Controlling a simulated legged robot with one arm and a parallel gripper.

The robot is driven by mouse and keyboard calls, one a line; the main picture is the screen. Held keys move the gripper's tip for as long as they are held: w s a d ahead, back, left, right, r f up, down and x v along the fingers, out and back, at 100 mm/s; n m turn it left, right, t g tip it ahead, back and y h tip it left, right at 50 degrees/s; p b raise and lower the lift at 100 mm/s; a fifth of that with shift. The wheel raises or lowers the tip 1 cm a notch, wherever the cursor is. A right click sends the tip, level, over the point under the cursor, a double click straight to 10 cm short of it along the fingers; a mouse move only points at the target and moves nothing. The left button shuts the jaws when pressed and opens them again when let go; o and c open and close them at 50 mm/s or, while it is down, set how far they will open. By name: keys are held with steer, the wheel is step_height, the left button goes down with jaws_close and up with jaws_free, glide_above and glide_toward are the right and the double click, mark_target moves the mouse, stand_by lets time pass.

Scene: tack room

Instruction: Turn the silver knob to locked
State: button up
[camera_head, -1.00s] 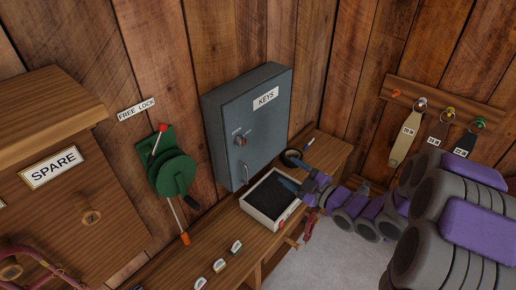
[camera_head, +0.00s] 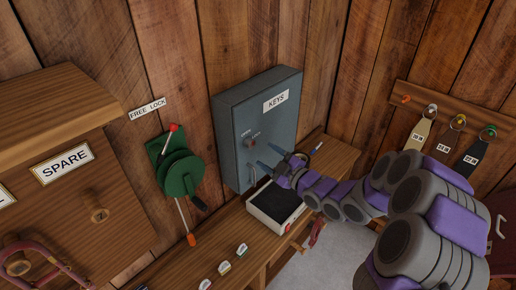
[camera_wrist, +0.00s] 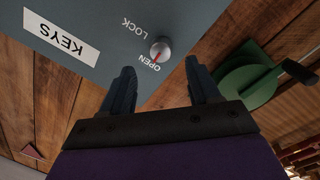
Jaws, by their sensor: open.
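The silver knob (camera_wrist: 160,50) is on the front of the grey key cabinet (camera_head: 285,82), between the words OPEN and LOCK. In the wrist view its red pointer mark is on the side facing OPEN. It shows small in the head view (camera_head: 251,142). My gripper (camera_head: 268,158) is open and empty, in front of the cabinet's lower part. In the wrist view the fingers (camera_wrist: 162,72) stand to either side below the knob, apart from it. I cannot tell the exact depth gap.
A black-lined tray (camera_head: 260,214) sits on the wooden bench below the cabinet. A green lever device (camera_head: 180,173) is on the wall to the left. Tags hang from a hook rail (camera_head: 470,108) at right. The cabinet's handle is near my fingers.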

mark_target(252, 146)
steer(key=x, duration=0.4)
steer(key=shift+s+a, duration=0.1)
steer(key=shift+a, duration=0.55)
steer(key=shift+w+a, duration=0.2)
steer(key=shift+w, duration=0.1)
steer(key=shift+w+d, duration=0.25)
steer(key=shift+w, duration=0.25)
steer(key=shift+a, duration=0.4)
steer(key=shift+c, duration=0.3)
steer(key=shift+a, duration=0.25)
steer(key=c, duration=0.3)
steer(key=shift+d, duration=0.4)
steer(key=c, duration=0.7)
steer(key=shift+o, duration=0.2)
